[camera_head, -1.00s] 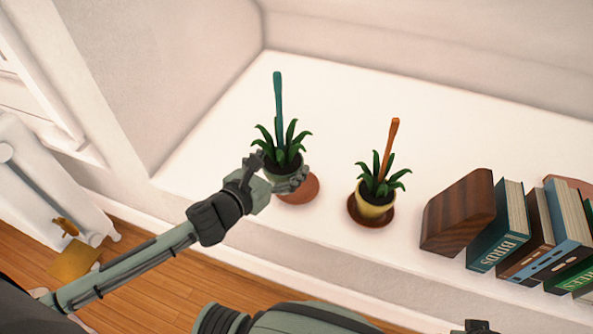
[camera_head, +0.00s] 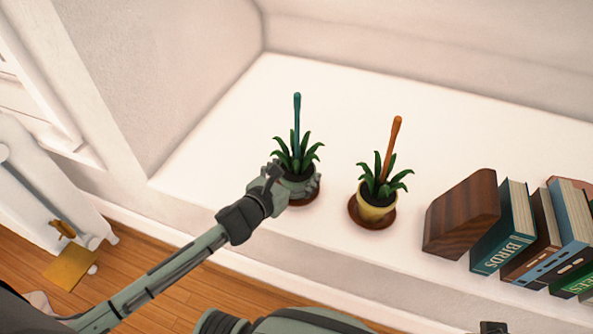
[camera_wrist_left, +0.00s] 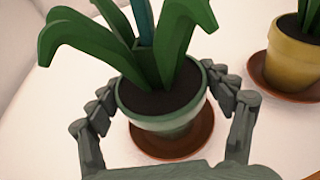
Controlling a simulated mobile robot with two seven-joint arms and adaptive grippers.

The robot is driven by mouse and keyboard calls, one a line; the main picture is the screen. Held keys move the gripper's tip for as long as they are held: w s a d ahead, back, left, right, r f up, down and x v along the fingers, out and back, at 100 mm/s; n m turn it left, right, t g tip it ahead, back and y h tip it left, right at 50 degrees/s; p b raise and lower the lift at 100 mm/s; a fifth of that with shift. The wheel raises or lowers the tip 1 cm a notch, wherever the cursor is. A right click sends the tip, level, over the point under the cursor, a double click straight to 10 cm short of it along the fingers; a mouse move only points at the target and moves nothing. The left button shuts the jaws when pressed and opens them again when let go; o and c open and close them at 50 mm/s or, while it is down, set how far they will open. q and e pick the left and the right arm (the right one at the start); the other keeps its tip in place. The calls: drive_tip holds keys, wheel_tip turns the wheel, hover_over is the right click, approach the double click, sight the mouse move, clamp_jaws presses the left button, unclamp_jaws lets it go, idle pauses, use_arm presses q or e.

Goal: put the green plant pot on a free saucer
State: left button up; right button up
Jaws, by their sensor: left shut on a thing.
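The green plant pot (camera_head: 297,187), with dark leaves and a teal stake, stands upright in my left gripper (camera_head: 292,188). It also shows in the wrist view (camera_wrist_left: 162,112), with my left fingers (camera_wrist_left: 165,112) shut around both sides of it. A terracotta saucer (camera_wrist_left: 172,145) lies directly beneath the pot, and its edge shows in the head view (camera_head: 305,203). I cannot tell whether the pot's base touches the saucer.
A yellow pot (camera_head: 376,203) with an orange stake stands on another saucer (camera_head: 359,219) to the right. A wooden block (camera_head: 460,215) and several books (camera_head: 504,228) stand farther right. The white ledge (camera_head: 240,120) behind the pots is clear.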

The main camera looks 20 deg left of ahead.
use_arm(q)
drive_tip(key=o, duration=1.7)
drive_tip(key=shift+f, duration=0.1)
drive_tip(key=shift+o, duration=0.2)
